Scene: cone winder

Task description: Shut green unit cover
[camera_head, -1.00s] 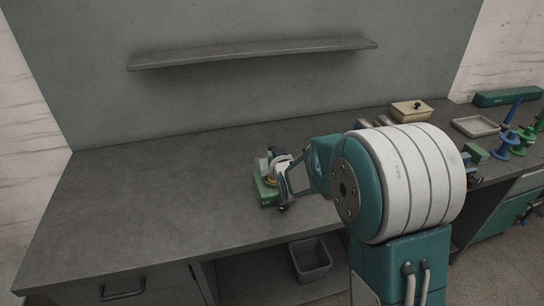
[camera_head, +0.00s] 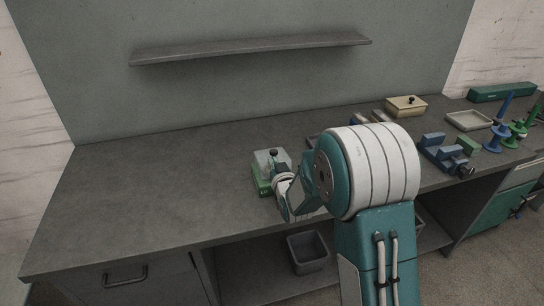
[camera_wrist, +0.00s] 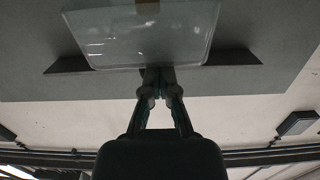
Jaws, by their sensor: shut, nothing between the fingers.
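The green unit (camera_head: 262,187) stands on the bench left of my arm. Its pale see-through cover (camera_head: 264,158) shows above the green base; I cannot tell from this view whether it is fully down. In the wrist view the clear cover panel (camera_wrist: 115,35) spans the top middle, in front of my fingers. My gripper (camera_wrist: 158,74) is shut and empty, its tips at or very near the panel's lower edge; contact is unclear. In the head view my wrist stands at the unit's right side, and my fingertips are hard to make out.
A blue unit (camera_head: 433,155), blue spindles (camera_head: 497,138), a grey tray (camera_head: 468,120) and a beige lidded box (camera_head: 406,106) stand to the right. A wall shelf (camera_head: 250,50) hangs above. The bench (camera_head: 140,190) is clear on the left. A bin (camera_head: 308,252) sits below.

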